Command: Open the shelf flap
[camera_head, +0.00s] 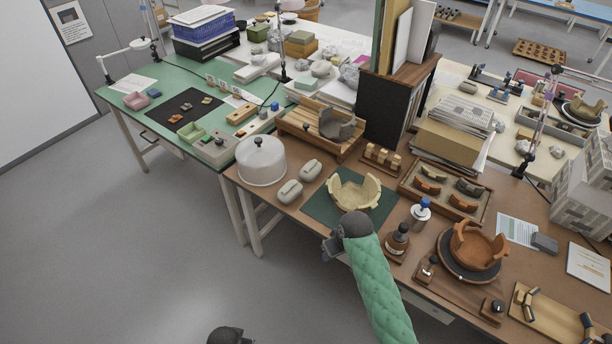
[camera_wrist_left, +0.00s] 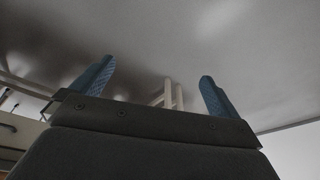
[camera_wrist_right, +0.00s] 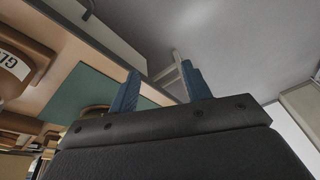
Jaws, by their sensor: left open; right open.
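No shelf flap can be made out with certainty. A dark-fronted wooden cabinet (camera_head: 392,105) stands at the back of the brown bench, with boards upright on top; I cannot tell whether its front is a flap. My right gripper (camera_head: 333,247) is at the bench's front edge, below the green mat, on a green-sleeved arm. In the right wrist view (camera_wrist_right: 162,84) its two blue fingers are apart with nothing between them. My left arm shows only as a dark end at the bottom of the head view. In the left wrist view my left gripper (camera_wrist_left: 156,88) is open and empty.
A green bench (camera_head: 150,70) adjoins at left. The grey floor (camera_head: 120,250) at left is clear.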

